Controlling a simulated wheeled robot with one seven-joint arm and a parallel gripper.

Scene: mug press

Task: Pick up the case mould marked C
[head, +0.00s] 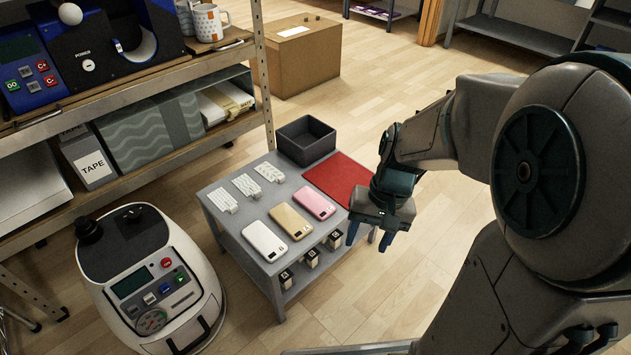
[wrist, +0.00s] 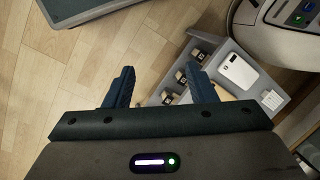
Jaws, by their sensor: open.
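Three small dark moulds with pale labelled faces stand in a row on the lower shelf of the grey table: a near one (head: 286,279), a middle one (head: 311,258) and a far one (head: 335,239). The wrist view also shows them as small blocks (wrist: 181,77) in shelf bays. The letters are too small to read, so I cannot tell which is C.
The grey table top (head: 238,208) overhangs the moulds. It carries a white phone case (head: 265,241), a gold one (head: 290,221), a pink one (head: 315,203), a red mat (head: 340,178) and a dark bin (head: 306,141). A white machine (head: 150,280) stands left. Floor right of the table is clear.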

